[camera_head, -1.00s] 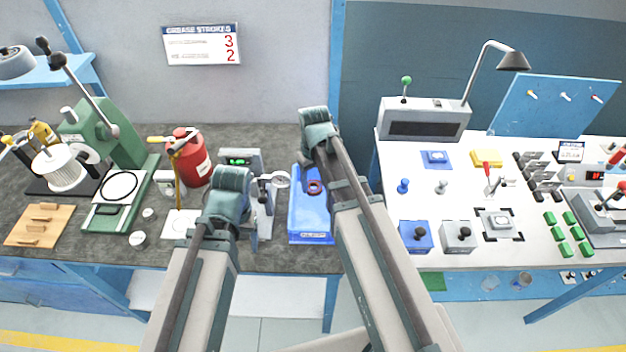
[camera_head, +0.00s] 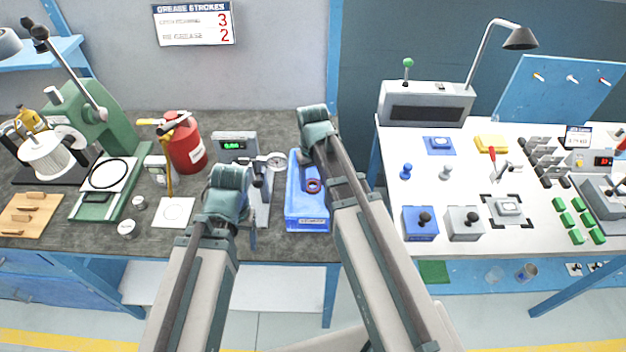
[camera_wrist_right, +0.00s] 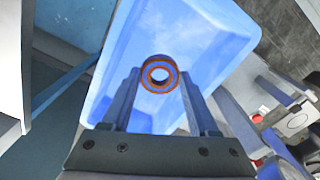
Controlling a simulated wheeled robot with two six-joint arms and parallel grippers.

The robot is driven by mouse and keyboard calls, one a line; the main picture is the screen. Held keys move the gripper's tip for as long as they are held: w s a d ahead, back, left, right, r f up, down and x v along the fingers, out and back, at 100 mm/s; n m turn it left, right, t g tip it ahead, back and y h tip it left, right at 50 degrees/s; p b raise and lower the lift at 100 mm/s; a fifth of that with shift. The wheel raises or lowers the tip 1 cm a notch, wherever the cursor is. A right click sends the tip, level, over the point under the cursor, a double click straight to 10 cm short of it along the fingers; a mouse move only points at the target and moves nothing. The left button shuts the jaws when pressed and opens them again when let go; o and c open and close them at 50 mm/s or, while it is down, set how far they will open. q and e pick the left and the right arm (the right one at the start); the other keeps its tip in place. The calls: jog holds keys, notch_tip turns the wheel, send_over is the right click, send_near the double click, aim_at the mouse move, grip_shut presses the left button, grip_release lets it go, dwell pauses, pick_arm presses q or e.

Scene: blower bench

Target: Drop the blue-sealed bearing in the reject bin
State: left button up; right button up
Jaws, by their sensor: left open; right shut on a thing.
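In the head view my right wrist hides most of that gripper. My left gripper (camera_head: 251,236) is open, left of the bin and mostly hidden behind its own wrist.
A red canister (camera_head: 186,142) and a green press (camera_head: 100,150) are further left. The white bench (camera_head: 440,180) with fixtures is to the right, across a gap.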

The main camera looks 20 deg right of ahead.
pick_arm(q)
jog(key=shift+f+b, duration=2.65)
jog(key=shift+f, duration=0.4)
pick_arm(e)
jog(key=shift+f, duration=3.05)
jog(key=o, duration=1.4)
pick_arm(q)
jog(key=shift+r, duration=0.15)
pick_arm(e)
jog(key=shift+r, duration=0.2)
pick_arm(q)
notch_tip(320, 180, up, 14)
jog(key=p, duration=1.4)
jog(key=shift+f, duration=0.2)
pick_arm(e)
notch_tip(320, 180, up, 14)
jog(key=shift+f, duration=0.2)
pick_arm(q)
jog(key=shift+f, duration=0.15)
pick_arm(e)
jog(key=shift+f, duration=0.15)
pick_arm(q)
notch_tip(320, 180, down, 13)
jog(key=b, duration=1.3)
pick_arm(e)
notch_tip(320, 180, down, 13)
jog(key=shift+f, duration=0.1)
